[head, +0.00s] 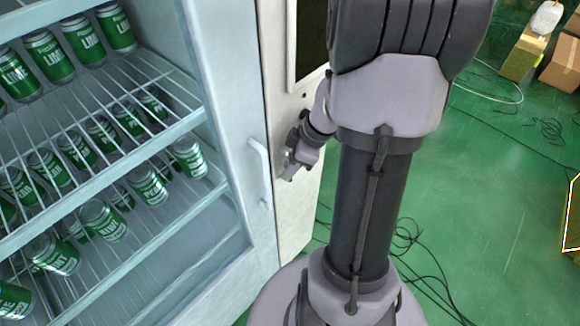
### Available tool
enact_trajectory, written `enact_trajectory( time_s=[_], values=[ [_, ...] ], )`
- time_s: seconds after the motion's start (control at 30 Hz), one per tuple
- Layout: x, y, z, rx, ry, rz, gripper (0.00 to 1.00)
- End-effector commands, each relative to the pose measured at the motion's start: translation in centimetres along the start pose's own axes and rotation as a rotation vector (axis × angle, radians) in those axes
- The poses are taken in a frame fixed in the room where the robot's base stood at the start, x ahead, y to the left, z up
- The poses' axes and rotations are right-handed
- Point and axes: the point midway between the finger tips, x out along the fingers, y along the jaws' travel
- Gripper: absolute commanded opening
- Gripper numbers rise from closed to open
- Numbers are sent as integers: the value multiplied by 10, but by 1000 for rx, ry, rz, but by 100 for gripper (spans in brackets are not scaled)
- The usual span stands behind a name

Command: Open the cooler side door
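The cooler (235,130) stands at the left, with a large clear front framed in pale metal. A white vertical handle (260,168) is on the right part of its frame. To the right of that is a narrow white side panel (292,215) with a dark inset higher up, which looks like the side door; its open or shut state is unclear. My gripper (288,170) is small in view, in front of this panel and right of the handle. My arm hides its wrist side and part of the panel. Whether the fingers touch the panel cannot be told.
Several green cans (102,220) stand on wire shelves inside the cooler. Black cables (425,275) lie on the green floor at the right. Cardboard boxes (562,62) stand at the top right. The floor (490,200) between them is mostly clear.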

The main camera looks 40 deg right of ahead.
Motion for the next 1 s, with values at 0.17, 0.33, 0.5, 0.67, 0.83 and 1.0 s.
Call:
enact_trajectory(
  time_s=[0.17,0.33,0.5,0.67,0.83,1.0],
  values=[
    [0,0,0,0,0,0,16],
    [0,0,0,0,0,0,0],
    [0,0,0,0,0,0,0],
    [0,0,0,0,0,0,0],
    [-1,0,0,0,0,0,0],
    [-1,0,0,0,0,0,0]
  ],
)
